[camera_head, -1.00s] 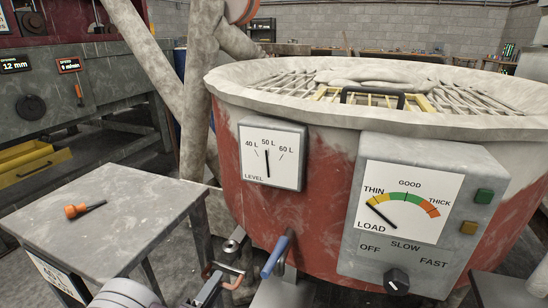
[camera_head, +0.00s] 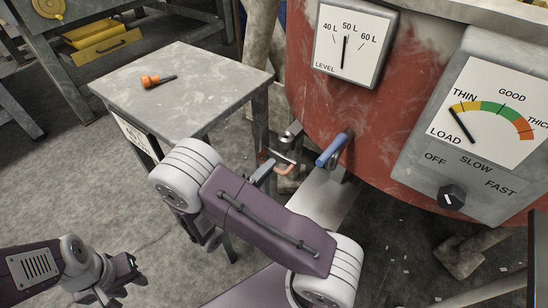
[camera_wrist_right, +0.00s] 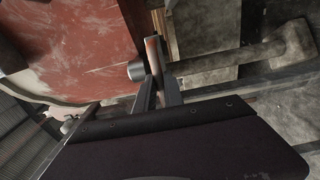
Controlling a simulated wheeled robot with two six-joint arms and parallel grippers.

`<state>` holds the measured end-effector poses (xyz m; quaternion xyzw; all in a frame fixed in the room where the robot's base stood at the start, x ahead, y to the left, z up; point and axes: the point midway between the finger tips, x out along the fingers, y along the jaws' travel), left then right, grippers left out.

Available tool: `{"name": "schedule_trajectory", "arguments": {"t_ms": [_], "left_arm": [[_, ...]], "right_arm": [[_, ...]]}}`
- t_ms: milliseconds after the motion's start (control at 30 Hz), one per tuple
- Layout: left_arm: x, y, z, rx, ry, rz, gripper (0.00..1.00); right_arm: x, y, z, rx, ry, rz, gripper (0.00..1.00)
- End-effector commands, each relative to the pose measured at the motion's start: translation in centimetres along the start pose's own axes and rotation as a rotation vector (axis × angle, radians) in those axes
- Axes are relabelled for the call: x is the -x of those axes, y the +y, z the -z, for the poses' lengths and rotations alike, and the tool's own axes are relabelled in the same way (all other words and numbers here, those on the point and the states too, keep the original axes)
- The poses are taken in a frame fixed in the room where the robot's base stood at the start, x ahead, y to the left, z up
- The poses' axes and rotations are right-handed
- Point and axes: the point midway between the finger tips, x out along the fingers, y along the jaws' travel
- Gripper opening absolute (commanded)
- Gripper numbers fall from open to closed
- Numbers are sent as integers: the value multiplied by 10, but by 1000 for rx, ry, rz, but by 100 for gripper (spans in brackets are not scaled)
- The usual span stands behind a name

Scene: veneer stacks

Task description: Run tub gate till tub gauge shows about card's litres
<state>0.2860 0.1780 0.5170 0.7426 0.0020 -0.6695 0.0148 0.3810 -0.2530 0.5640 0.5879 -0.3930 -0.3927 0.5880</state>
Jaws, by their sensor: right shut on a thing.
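The tub (camera_head: 300,60) is red and dusty. Its level gauge (camera_head: 355,44) has 40, 50 and 60 L marks, and the needle stands near 50 L. A white card (camera_head: 137,138) on the small table's side seems to read 40 L, partly unclear. The gate's copper-red lever (camera_head: 284,169) is beside a metal outlet low at the tub. My right gripper (camera_head: 271,167) is shut on that lever; the right wrist view shows its fingers (camera_wrist_right: 158,88) around it, by a round pipe end (camera_wrist_right: 136,70). My left gripper (camera_head: 128,276) is low at left, its jaws unclear.
A blue handle (camera_head: 334,148) sticks out right of the lever. A control box (camera_head: 480,130) with a dial and knob is on the tub's right. The floor at lower left is clear.

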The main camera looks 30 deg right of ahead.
Motion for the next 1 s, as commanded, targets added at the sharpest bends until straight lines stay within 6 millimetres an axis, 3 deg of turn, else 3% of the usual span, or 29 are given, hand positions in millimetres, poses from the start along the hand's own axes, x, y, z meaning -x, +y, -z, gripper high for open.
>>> {"name": "schedule_trajectory", "arguments": {"t_ms": [633, 1000], "left_arm": [[2, 0, 0, 0, 0, 0, 36], [2, 0, 0, 0, 0, 0, 36]], "right_arm": [[57, 0, 0, 1, 2, 1, 0], [57, 0, 0, 1, 0, 1, 0]]}}
